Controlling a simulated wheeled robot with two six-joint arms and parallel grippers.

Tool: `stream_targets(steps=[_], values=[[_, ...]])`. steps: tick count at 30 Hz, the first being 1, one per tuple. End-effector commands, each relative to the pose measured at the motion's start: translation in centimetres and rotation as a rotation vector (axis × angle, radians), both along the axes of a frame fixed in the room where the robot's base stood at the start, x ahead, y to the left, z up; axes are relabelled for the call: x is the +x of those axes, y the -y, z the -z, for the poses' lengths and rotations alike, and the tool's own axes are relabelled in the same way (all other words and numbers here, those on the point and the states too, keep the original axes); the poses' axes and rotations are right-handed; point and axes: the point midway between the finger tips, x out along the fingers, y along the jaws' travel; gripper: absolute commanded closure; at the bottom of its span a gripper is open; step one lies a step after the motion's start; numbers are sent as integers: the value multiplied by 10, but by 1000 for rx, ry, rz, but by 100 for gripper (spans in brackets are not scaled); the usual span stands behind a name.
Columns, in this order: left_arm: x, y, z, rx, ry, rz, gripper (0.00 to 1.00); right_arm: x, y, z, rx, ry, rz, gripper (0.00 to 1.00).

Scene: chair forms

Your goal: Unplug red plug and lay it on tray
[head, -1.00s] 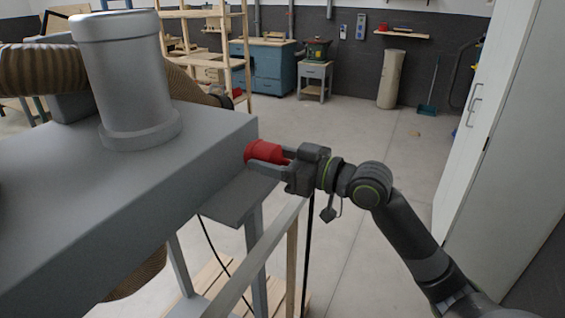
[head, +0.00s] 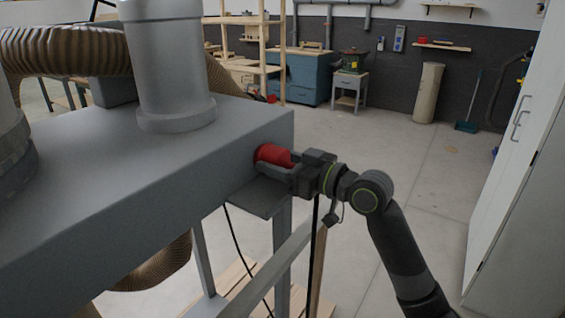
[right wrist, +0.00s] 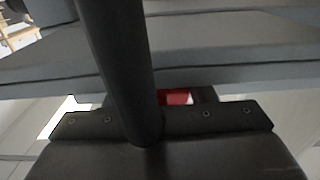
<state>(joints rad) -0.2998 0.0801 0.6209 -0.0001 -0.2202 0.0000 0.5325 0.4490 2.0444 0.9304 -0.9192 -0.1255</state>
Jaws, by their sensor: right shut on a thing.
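The red plug (head: 273,155) is at the end face of the grey machine housing (head: 240,150). My right gripper (head: 276,166) is shut on the plug from the right, its fingers on either side of it. I cannot tell whether the plug is still seated in a socket. A patch of red plug (right wrist: 175,97) shows in the right wrist view, mostly hidden by a dark bar and the gripper body. A small grey shelf, perhaps the tray (head: 262,197), sits just below the plug, fixed at the machine's end. My left gripper is not in view.
A dark cable (head: 316,240) hangs below my right gripper. A grey cylinder (head: 168,65) and a ribbed brown hose (head: 70,52) are on the machine. A white cabinet (head: 510,160) stands at the right. The floor between is clear.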

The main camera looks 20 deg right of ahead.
Motion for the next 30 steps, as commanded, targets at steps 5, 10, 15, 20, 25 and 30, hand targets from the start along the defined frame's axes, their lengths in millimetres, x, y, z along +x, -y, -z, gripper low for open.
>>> stream_targets(steps=[5, 10, 15, 20, 25, 30], values=[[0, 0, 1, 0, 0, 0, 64, 0, 0, 0, 0, 1, 0, 86], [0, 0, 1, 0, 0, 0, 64, 0, 0, 0, 0, 1, 0, 46], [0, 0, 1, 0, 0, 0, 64, 0, 0, 0, 0, 1, 0, 24], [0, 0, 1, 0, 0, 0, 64, 0, 0, 1, -1, 1, 0, 24], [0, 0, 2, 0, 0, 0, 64, -1, 1, 1, -1, 0, 1, 24], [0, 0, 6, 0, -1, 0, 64, -12, 11, 3, -5, 2, 4, 24]])
